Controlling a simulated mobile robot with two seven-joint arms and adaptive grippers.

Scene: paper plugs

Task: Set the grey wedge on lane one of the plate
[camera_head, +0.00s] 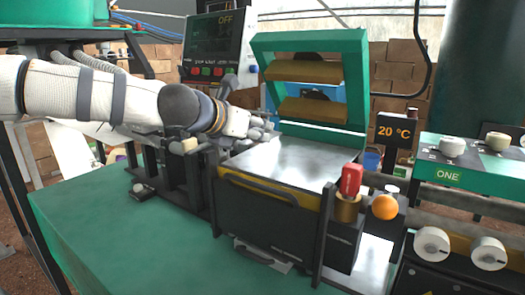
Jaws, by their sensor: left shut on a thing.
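The plate (290,158) is a flat, shiny metal surface on a dark press with a yellow edge, in the middle of the head view. My left gripper (257,134) reaches in from the left, low over the plate's back left corner. It is shut on a small grey piece, which seems to be the grey wedge. The fingers and the wedge are close in colour, so the wedge's outline is hard to make out. I cannot tell whether it touches the plate. No lane marks can be read on the plate. My right gripper is not in view.
A raised green frame (310,42) with yellow bars stands over the plate's back. A red-topped part (351,179) and an orange ball (385,207) stand at its front right. The green table (130,235) is clear at front left.

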